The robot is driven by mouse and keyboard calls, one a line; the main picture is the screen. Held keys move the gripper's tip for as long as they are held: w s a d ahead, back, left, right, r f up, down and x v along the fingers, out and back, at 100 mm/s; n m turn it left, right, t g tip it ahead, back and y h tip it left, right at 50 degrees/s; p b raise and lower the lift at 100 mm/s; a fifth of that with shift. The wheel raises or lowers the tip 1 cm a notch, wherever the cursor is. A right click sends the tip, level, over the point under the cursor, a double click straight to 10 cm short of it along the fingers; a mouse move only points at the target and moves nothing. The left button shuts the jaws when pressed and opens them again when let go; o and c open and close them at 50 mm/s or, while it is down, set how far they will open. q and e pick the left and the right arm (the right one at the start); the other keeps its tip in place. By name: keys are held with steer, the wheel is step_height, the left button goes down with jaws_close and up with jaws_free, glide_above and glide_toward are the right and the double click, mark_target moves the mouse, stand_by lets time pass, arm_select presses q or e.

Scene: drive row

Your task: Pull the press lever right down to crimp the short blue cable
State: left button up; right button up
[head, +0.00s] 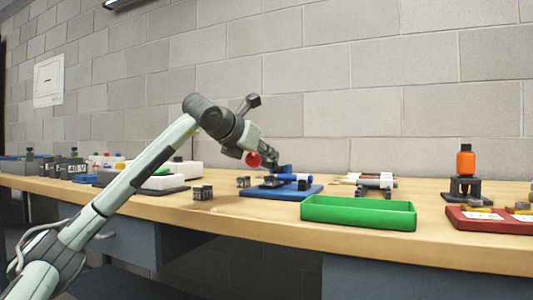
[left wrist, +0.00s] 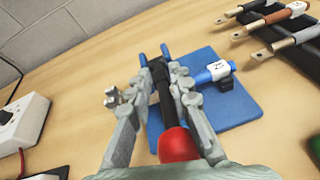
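The press has a blue base plate (head: 255,193) on the bench; the plate also shows in the left wrist view (left wrist: 235,105). Its dark lever (left wrist: 163,88) ends in a red knob (head: 253,160), seen large in the left wrist view (left wrist: 177,146). The short blue cable (head: 287,177), with a white label, lies at the press; it shows right of the lever in the left wrist view (left wrist: 206,75). My left gripper (left wrist: 160,78) has its fingers apart on either side of the lever. Finger contact with the lever is unclear. My right gripper is out of view.
A green tray (head: 358,222) stands right of the press near the bench edge. Several cables (left wrist: 285,38) lie on a dark rack behind it. Further right are an orange bottle-like item (head: 466,162) on a stand and a red tray (head: 480,226). Small dark blocks (head: 203,192) stand left.

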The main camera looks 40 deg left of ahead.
arm_select(q)
steer(key=shift+o, duration=0.9)
steer(key=shift+w+r, duration=0.1)
steer(key=v, duration=1.2)
